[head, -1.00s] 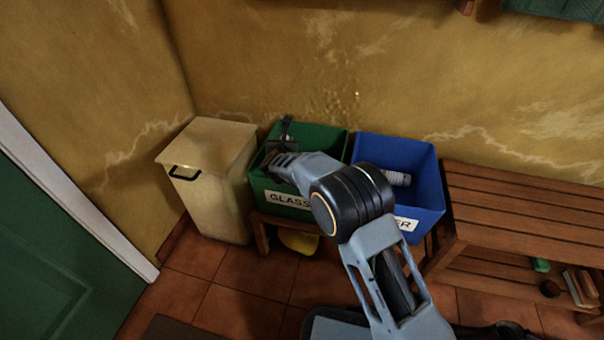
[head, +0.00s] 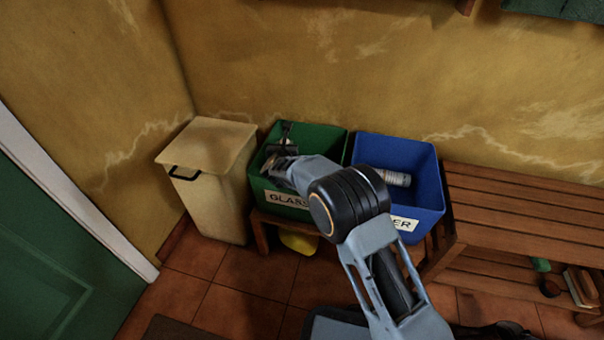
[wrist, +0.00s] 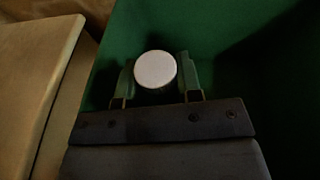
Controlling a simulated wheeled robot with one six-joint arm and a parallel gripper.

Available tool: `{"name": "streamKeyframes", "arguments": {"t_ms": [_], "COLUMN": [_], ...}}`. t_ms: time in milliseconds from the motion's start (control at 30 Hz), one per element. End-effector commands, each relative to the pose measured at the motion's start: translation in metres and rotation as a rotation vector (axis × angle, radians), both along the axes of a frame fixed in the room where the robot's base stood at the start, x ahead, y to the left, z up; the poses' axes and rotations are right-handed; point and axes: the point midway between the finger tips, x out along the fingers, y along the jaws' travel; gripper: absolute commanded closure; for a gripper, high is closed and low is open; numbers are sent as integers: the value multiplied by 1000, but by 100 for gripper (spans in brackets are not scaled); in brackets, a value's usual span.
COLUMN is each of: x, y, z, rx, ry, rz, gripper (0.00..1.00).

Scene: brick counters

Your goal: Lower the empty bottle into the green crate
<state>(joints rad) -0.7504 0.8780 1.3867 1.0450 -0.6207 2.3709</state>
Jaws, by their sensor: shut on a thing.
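The green crate (head: 322,140), labelled GLASS, stands on a low wooden stand against the wall. My gripper (wrist: 156,76) is inside the crate's opening, as the wrist view shows. It is shut on the bottle, whose round white top (wrist: 155,69) shows between the two fingers. The rest of the bottle is hidden below its top, so I cannot tell whether it touches the crate floor. In the head view my wrist and forearm reach over the crate's front rim and cover part of its inside.
A cream lidded bin (head: 208,180) stands close on the left of the green crate. A blue crate (head: 425,190) holding a pale cylinder (head: 396,178) stands on its right. A slatted wooden bench (head: 520,205) is farther right. A yellow object (head: 298,243) lies under the stand.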

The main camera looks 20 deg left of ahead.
Motion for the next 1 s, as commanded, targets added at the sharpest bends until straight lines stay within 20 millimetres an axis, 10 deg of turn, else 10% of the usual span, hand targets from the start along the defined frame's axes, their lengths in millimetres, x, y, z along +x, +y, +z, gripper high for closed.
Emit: {"name": "streamKeyframes", "arguments": {"t_ms": [767,800,1000], "x": [0,0,0], "y": [0,0,0], "z": [-7,-7,-8], "rx": [1,1,1], "ry": [-2,-2,-1], "rz": [0,0,0], "gripper": [100,64,45]}}
